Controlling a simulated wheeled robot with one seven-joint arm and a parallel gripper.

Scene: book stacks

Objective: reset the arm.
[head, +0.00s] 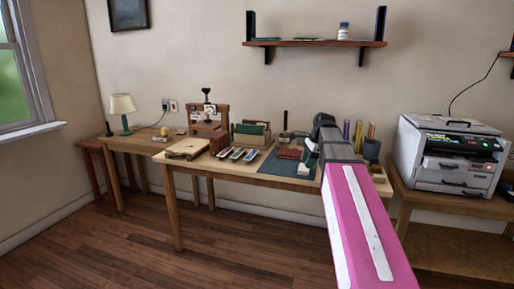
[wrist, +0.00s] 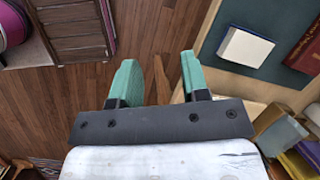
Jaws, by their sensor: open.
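My gripper (wrist: 161,80) shows in the wrist view with its two green fingers apart. Nothing is between them but a view down to the wooden floor (wrist: 158,38). In the head view my pink and grey arm reaches forward over the right part of the workbench (head: 222,168). The gripper itself is hard to make out there, small and partly hidden by the arm.
The bench bears a wooden press (head: 208,117), a green-filled box (head: 251,134) and several coloured strips (head: 236,153). A printer (head: 450,155) stands on a right-hand table. A lamp (head: 122,110) stands at left. A shelf (head: 315,43) hangs above. Floor (head: 110,240) at front left is clear.

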